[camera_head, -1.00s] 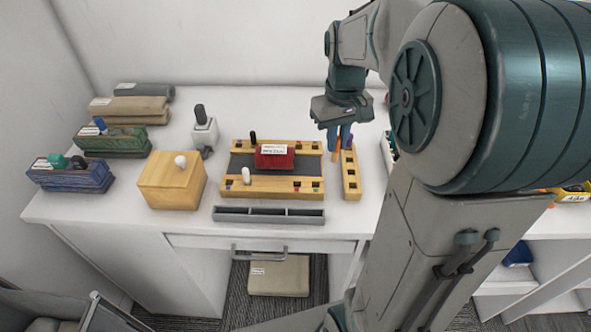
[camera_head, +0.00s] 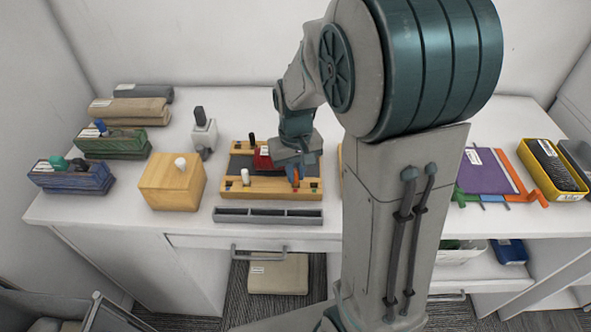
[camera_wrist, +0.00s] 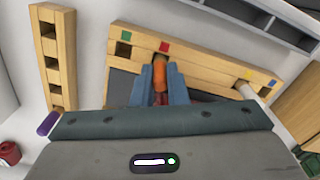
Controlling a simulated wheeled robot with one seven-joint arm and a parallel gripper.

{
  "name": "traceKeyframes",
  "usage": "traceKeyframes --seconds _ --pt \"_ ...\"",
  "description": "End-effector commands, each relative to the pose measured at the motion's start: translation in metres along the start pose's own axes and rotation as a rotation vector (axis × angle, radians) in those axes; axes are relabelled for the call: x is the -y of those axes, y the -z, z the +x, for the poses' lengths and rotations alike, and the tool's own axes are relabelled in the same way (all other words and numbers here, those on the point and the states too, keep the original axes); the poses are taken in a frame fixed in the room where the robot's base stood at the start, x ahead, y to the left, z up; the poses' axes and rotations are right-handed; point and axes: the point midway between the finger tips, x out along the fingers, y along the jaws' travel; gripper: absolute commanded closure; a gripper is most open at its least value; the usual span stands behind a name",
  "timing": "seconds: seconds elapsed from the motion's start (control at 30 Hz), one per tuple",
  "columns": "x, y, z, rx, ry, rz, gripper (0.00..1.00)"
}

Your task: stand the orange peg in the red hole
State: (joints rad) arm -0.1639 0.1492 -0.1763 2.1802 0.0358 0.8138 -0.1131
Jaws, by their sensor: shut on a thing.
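My gripper (camera_head: 291,165) is over the front right of the wooden board (camera_head: 262,194). It is shut on the orange peg (camera_wrist: 160,76), which also shows below the fingers in the head view (camera_head: 296,178). In the wrist view my gripper (camera_wrist: 159,83) has one finger on each side of the peg. The red mark (camera_wrist: 164,46) on the board's rail lies just beyond the peg's end.
The green-marked hole (camera_wrist: 122,49) beside it is empty. A white peg (camera_head: 245,177) stands at the rail's left; a black peg (camera_head: 252,139) stands behind. A red block (camera_head: 262,158) is on the board, near my gripper. A grey divided tray (camera_head: 268,216) lies in front.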

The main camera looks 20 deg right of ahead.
Motion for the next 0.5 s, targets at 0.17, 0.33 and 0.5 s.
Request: traceKeyframes --seconds 0.17,0.33,0.5 --pt "-0.0001 0.0 -0.0003 0.0 0.0 0.0 0.65" --pt "-0.0001 0.0 -0.0004 0.0 0.0 0.0 0.65" --pt "-0.0001 0.0006 -0.0079 -0.002 0.0 -0.001 0.65"
